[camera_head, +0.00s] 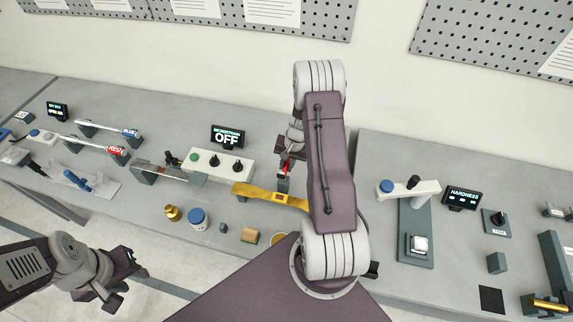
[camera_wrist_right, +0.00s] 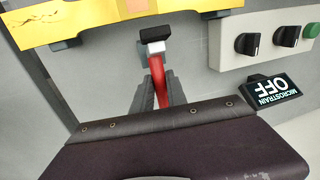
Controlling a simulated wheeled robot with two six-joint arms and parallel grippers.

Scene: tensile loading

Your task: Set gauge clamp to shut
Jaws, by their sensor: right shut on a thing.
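The gauge clamp's red lever (camera_wrist_right: 157,80) stands beside the yellow bar (camera_wrist_right: 110,22) in the right wrist view, next to a small metal block with a black top (camera_wrist_right: 154,36). My right gripper (camera_wrist_right: 157,98) is shut on the red lever. In the head view the right gripper (camera_head: 284,172) is just behind the yellow bar (camera_head: 258,194), and my arm hides part of the clamp and bar. Whether the clamp itself is shut cannot be told. My left gripper (camera_head: 122,278) is open and empty in front of the bench, at the lower left.
A control box (camera_head: 222,164) with two black knobs and a green button stands beside the clamp. A display (camera_head: 227,137) behind it reads MICROSTRAIN OFF. Brass and blue-topped weights (camera_head: 198,218) stand near the front edge. A hardness tester (camera_head: 414,225) stands to the right.

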